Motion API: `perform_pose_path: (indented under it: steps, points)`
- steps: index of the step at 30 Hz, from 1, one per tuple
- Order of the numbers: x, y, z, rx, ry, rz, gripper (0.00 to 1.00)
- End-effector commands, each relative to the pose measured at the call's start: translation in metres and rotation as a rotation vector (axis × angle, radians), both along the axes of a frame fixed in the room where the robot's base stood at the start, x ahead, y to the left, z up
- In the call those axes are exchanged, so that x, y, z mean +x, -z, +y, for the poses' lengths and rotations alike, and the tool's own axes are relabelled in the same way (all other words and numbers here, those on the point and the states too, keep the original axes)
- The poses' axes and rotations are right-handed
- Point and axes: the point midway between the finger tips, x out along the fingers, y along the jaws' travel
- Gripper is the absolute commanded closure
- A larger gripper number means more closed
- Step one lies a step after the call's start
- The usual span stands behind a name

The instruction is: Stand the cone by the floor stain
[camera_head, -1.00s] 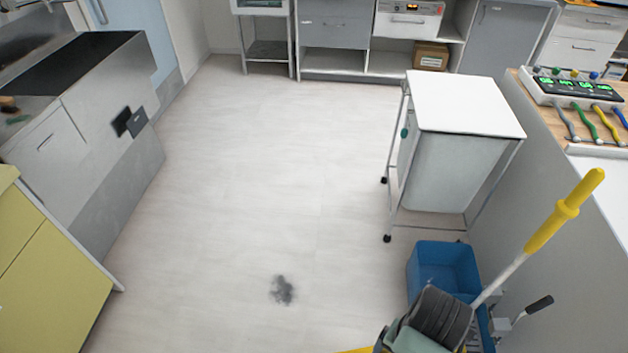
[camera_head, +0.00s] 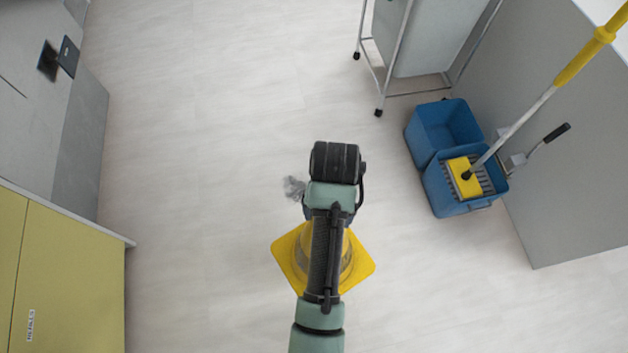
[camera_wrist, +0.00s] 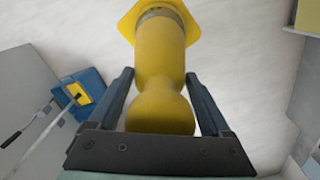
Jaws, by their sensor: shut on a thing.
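A yellow cone (camera_head: 293,259) with a square base is partly covered by my arm in the head view. In the wrist view the cone (camera_wrist: 160,45) runs between the fingers, with its base away from the gripper. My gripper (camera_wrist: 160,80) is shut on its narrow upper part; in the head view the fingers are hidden. The cone looks roughly upright; I cannot tell whether its base touches the floor. The dark grey floor stain (camera_head: 294,187) lies just beyond the cone and slightly left, partly beside my wrist.
A blue mop bucket (camera_head: 445,195) with a yellow-handled mop (camera_head: 582,58) stands to the right. A wheeled trolley (camera_head: 425,45) is at the back right. A yellow-green cabinet (camera_head: 70,275) and a grey unit (camera_head: 80,150) line the left. The floor between is clear.

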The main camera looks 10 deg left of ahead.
Motion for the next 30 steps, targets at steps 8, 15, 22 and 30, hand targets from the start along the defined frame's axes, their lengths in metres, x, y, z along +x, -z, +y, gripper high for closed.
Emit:
perform_pose_path:
  steps: [8, 15, 22, 30]
  points:
    - [-0.004, 0.116, 0.0, 0.0, 0.145, 0.001, 0.71]
    - [-0.01, 0.199, 0.0, 0.001, 0.266, 0.0, 0.71]
    - [-0.014, 0.248, 0.0, 0.002, 0.346, -0.003, 0.71]
    - [-0.016, 0.263, 0.0, 0.002, 0.373, -0.005, 0.71]
